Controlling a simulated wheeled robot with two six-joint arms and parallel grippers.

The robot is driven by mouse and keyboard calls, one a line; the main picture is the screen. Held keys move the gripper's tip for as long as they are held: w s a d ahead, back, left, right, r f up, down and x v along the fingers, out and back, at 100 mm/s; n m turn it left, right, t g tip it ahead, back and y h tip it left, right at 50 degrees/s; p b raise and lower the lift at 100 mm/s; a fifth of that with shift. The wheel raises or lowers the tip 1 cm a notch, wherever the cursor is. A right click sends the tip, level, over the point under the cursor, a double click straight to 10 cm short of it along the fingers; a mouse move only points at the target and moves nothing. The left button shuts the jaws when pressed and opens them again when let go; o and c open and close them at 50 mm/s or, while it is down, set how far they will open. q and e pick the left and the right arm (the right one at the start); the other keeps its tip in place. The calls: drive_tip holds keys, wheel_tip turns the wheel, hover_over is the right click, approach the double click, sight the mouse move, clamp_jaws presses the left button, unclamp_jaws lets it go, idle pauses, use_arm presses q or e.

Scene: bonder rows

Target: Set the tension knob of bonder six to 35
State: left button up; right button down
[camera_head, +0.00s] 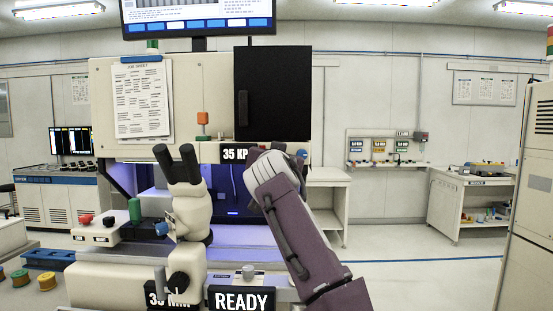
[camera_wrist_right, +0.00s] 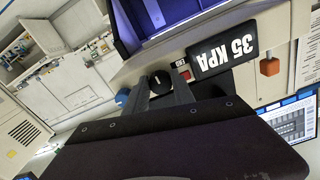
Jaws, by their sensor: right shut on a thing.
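The bonder (camera_head: 180,75) is a cream machine with a microscope (camera_head: 190,195) at its front. My right gripper (camera_head: 256,156) is at the panel, just right of a readout (camera_head: 234,154) showing 35 KPA. In the right wrist view, the two fingers (camera_wrist_right: 166,90) are shut on a round black knob (camera_wrist_right: 162,80) beside the upside-down 35 KPA readout (camera_wrist_right: 224,48). The head view hides this knob behind my gripper. A lower readout (camera_head: 172,295) shows 35 and partly hidden letters. Another display (camera_head: 241,299) says READY. My left gripper is out of view.
A blue knob (camera_wrist_right: 122,97) and a small red part (camera_wrist_right: 184,74) sit close to the gripped knob. An orange part (camera_wrist_right: 269,67) sits beyond the readout. A black panel (camera_head: 279,95) rises above my gripper. Open floor (camera_head: 400,270) lies to the right.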

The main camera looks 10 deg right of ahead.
drive_tip(key=shift+m, duration=0.3)
idle(0.4)
drive_tip(key=c, duration=1.1)
unclamp_jaws()
drive_tip(key=shift+o, duration=0.2)
drive_tip(key=b+v, duration=0.4)
drive_tip(key=v, duration=0.5)
